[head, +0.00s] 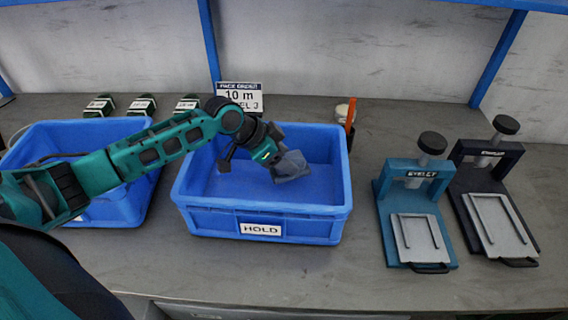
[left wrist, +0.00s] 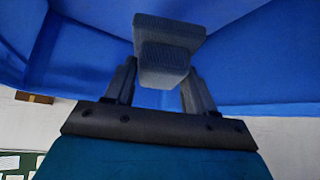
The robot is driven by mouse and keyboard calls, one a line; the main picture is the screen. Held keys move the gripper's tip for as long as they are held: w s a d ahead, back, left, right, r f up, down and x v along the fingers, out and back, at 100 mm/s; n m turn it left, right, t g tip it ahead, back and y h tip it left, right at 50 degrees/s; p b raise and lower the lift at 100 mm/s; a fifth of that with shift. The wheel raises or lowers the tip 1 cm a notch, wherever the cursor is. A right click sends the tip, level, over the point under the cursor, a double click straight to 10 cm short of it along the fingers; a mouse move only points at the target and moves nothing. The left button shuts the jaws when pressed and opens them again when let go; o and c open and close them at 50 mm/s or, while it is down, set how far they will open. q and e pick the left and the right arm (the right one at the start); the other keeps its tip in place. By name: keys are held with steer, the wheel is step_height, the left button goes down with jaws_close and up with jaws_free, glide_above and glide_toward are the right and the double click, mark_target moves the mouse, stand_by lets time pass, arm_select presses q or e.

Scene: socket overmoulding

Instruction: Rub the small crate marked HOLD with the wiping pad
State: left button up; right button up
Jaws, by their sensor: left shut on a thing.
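The blue crate marked HOLD (head: 300,226) stands on the bench in the middle of the head view, with its white label on the front wall. My left gripper (head: 274,160) reaches over it from the left and is shut on the grey wiping pad (head: 292,166). In the head view the pad is over the crate's open top, near its middle; I cannot tell whether it touches the crate. In the left wrist view the pad (left wrist: 165,50) sits between the two fingers (left wrist: 160,88), with blue crate walls behind it. My right gripper is not in view.
Another blue crate (head: 130,208) stands at left, partly behind my arm. A teal press marked EYELET (head: 412,205) and a dark press (head: 490,185) stand at right.

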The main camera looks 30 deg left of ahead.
arm_select(q)
steer(key=shift+r, duration=0.25)
steer(key=shift+r, duration=1.4)
